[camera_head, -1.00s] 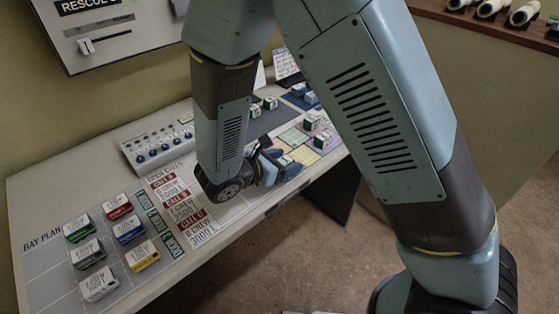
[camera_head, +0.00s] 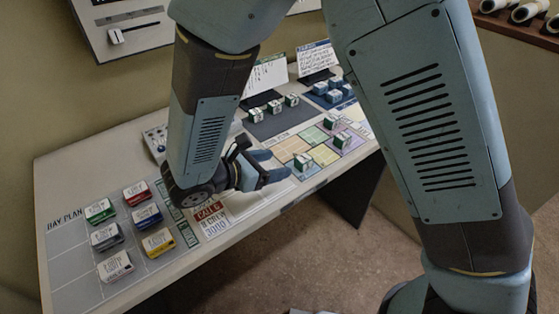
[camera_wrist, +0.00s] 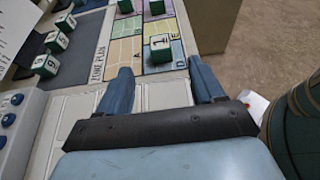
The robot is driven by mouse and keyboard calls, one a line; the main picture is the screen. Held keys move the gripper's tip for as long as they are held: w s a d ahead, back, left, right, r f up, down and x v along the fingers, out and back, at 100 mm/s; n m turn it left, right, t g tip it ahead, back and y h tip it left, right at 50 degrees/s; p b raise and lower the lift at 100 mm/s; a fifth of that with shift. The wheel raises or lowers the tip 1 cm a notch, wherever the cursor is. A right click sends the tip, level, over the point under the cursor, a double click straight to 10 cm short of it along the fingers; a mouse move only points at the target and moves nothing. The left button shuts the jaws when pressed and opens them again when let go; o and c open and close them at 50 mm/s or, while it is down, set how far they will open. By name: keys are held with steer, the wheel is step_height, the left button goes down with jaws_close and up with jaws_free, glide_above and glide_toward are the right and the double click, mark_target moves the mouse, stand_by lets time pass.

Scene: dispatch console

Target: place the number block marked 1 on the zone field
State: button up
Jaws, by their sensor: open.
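Nothing is between the fingers. In the head view, my gripper (camera_head: 276,168) is low over the near side of the console, just left of a block (camera_head: 302,162) on the zone plan (camera_head: 293,145). That block's digit is too small to read there.
Other number blocks stand on the zone plan (camera_head: 341,141) and on a dark mat (camera_head: 268,125); more sit in a blue tray (camera_head: 348,100). A knob panel (camera_wrist: 15,110) is left of my gripper. The console's front edge is close.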

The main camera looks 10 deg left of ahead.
steer(key=shift+s+a+r, duration=0.2)
steer(key=shift+s+a, duration=0.15)
steer(key=shift+s, duration=0.05)
steer(key=w+d+r+m+g+y, duration=0.1)
steer(key=w+d+r+m+g, duration=0.25)
steer(key=d+r+m, duration=0.45)
steer(key=w+d+r+m+g+y, duration=0.1)
steer(key=w+d+r+m+g, duration=0.3)
steer(key=d, duration=0.8)
steer(key=s+d+r+m+t+y, duration=0.1)
steer(key=s+d+r+m+y, duration=0.2)
steer(key=s+d+r+m, duration=0.2)
steer(key=s+d+r+m+t+y, duration=0.1)
steer(key=s+d+r+m+y, duration=0.2)
steer(key=d+r+m, duration=0.3)
steer(key=s+d+m, duration=0.1)
steer(key=d+m, duration=0.4)
steer(key=shift+s+d+r+t+y, duration=0.2)
steer(key=shift+s+d+t+y, duration=0.05)
steer(key=shift+s+t+y, duration=0.15)
